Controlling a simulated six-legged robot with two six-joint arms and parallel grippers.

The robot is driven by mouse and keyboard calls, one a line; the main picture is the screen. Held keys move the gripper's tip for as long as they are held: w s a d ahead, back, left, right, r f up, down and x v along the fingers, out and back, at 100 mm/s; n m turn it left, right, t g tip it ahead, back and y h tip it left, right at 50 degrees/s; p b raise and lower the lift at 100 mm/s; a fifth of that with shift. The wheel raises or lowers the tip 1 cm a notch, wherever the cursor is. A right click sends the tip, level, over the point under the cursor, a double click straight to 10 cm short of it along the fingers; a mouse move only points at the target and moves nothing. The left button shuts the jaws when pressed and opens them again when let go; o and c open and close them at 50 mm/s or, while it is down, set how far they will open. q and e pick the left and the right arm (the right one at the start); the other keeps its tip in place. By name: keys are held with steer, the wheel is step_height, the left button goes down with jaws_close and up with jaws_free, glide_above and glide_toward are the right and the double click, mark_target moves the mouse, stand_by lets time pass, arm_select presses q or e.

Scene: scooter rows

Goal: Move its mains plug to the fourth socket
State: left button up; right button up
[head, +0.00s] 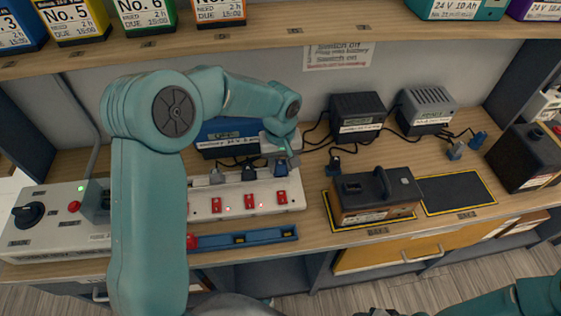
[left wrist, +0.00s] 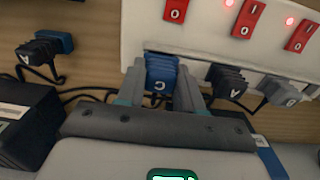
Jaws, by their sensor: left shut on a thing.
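My left gripper (head: 283,160) is at the right end of the white socket strip (head: 232,190). In the left wrist view the gripper (left wrist: 160,88) is shut on a blue mains plug (left wrist: 161,72) marked C. The plug is at the strip's edge, in line with the end red switch (left wrist: 175,10); I cannot tell whether it is fully seated. A black plug (left wrist: 228,82) and a grey plug (left wrist: 279,91) sit beside it along the strip. My right arm shows at the lower right in the head view; its gripper (head: 378,312) is cut off by the bottom edge.
A blue charger (head: 225,127) stands behind the strip, partly hidden by my arm. A black charger (head: 357,116) and a grey charger (head: 427,109) stand to the right. A battery (head: 372,196) stands on the bench, beside an empty black mat (head: 456,192). Loose plugs and cables lie nearby.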

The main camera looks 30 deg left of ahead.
arm_select(q)
steer(key=shift+f, duration=0.2)
steer(key=o, duration=1.1)
steer(key=shift+o, duration=0.2)
steer(key=shift+r, duration=0.1)
step_height(320, 180, up, 16)
